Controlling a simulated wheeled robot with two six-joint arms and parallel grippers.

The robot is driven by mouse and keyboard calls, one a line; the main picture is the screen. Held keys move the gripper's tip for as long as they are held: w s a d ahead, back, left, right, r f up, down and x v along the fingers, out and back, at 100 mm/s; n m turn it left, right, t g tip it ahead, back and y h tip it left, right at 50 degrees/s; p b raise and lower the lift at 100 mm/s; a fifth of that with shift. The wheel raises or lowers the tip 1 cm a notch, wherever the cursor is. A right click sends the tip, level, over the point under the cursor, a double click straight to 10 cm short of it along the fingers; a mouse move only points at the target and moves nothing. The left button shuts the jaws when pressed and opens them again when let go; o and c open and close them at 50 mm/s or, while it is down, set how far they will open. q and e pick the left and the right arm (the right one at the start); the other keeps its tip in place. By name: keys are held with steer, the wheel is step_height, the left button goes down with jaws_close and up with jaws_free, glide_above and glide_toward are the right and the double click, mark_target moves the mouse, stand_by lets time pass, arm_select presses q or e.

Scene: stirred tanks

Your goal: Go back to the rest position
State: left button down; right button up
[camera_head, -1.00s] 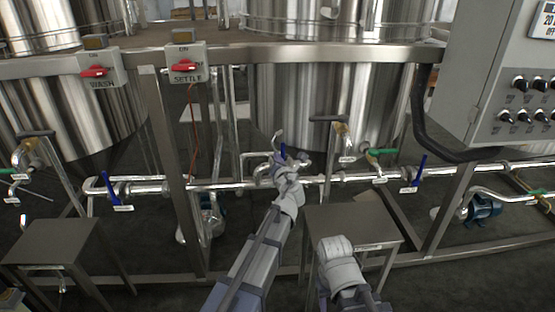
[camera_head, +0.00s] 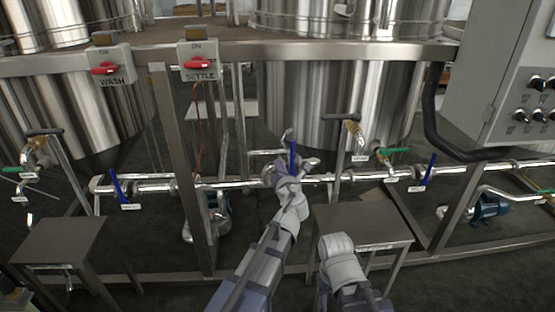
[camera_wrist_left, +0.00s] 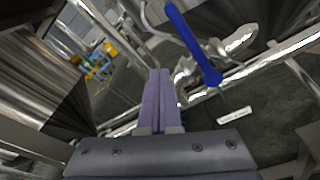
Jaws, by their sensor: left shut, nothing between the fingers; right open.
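My left gripper (camera_head: 281,166) is at the middle of the low pipe run in the head view, at the end of my left arm. Its slim purple fingers (camera_wrist_left: 157,101) are together and empty in the left wrist view. A blue valve lever (camera_head: 292,155) stands upright right by this gripper in the head view. In the wrist view the blue lever (camera_wrist_left: 195,43) is right of the fingers, with a visible gap. My right arm shows at the bottom, right of the left arm, but its gripper does not show.
A metal stool (camera_head: 362,223) stands beside my arms, another (camera_head: 58,241) at the left. Steel tanks (camera_head: 325,105) stand behind a frame with red switches (camera_head: 201,63). A control cabinet (camera_head: 505,80) is at the right. More blue levers (camera_head: 118,188) sit on the pipe.

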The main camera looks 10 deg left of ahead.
arm_select(q)
steer(key=s+f+n+g+p, duration=0.2)
steer(key=s+f+n+g, duration=0.2)
steer(key=s+n, duration=0.4)
steer(key=s+f+n+g+p, duration=0.25)
steer(key=s+n, duration=0.35)
steer(key=n, duration=0.4)
steer(key=s+d+f+n+g+h+p, duration=0.25)
steer(key=s+d+n+g, duration=0.2)
steer(key=s+n, duration=0.4)
steer(key=s+d+f+n+g+h+p, duration=0.1)
steer(key=s+d+f+n+g+h, duration=0.25)
steer(key=s+n, duration=0.55)
step_height(320, 180, up, 39)
steer(key=g+y+p, duration=0.1)
steer(key=p, duration=3.6)
steer(key=shift+s+f+m+y, duration=0.2)
steer(key=shift+s+m+y, duration=0.1)
steer(key=shift+m, duration=0.15)
steer(key=shift+d, duration=0.1)
